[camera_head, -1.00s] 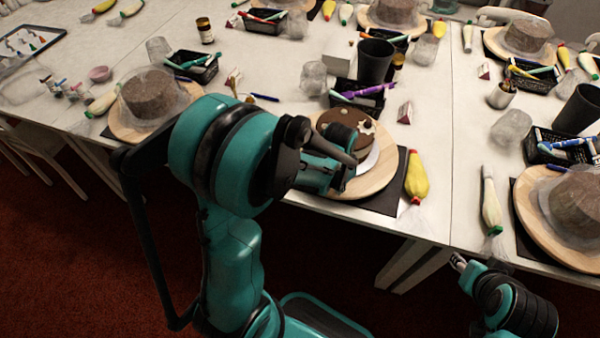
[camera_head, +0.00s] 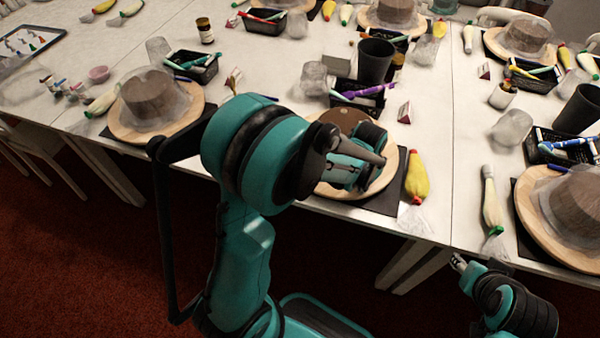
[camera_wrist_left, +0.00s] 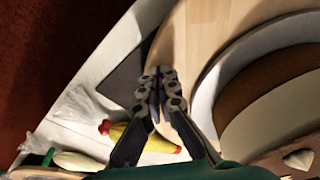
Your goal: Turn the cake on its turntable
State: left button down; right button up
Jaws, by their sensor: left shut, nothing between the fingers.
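The cake (camera_head: 343,119) has a brown top and stands on a round wooden turntable (camera_head: 384,180) at the table's front edge. My left arm and hand cover much of its right and front side. In the left wrist view, the cake's layered side (camera_wrist_left: 262,118) sits on a white round board over the pale wood (camera_wrist_left: 205,32). My left gripper (camera_wrist_left: 158,78) is shut and empty, its tips over the turntable's rim, apart from the cake; I cannot tell whether they touch the wood. My right gripper (camera_head: 459,262) is low at the right, off the table; its jaws are too small to read.
A yellow piping bag with red ends (camera_head: 416,177) lies right of the turntable. A black cup (camera_head: 375,62) and a black tray of pens (camera_head: 357,93) stand behind the cake. Another wrapped cake (camera_head: 150,93) is at left, one (camera_head: 578,204) at right.

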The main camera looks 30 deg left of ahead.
pick_arm(q)
notch_tip(320, 180, up, 3)
jog(key=shift+r+p, duration=0.1)
jog(key=shift+p, duration=1.1)
jog(key=shift+f, duration=0.2)
jog(key=shift+a, duration=0.1)
jog(key=s+a, duration=0.5)
jog(key=a, duration=0.2)
jog(key=shift+s+a, duration=0.1)
jog(key=shift+s, duration=0.3)
jog(key=a, duration=0.6)
jog(key=w+a, duration=0.1)
jog(key=a, duration=0.2)
jog(key=shift+a+b, duration=0.2)
jog(key=shift+b, duration=0.2)
jog(key=shift+f, duration=0.1)
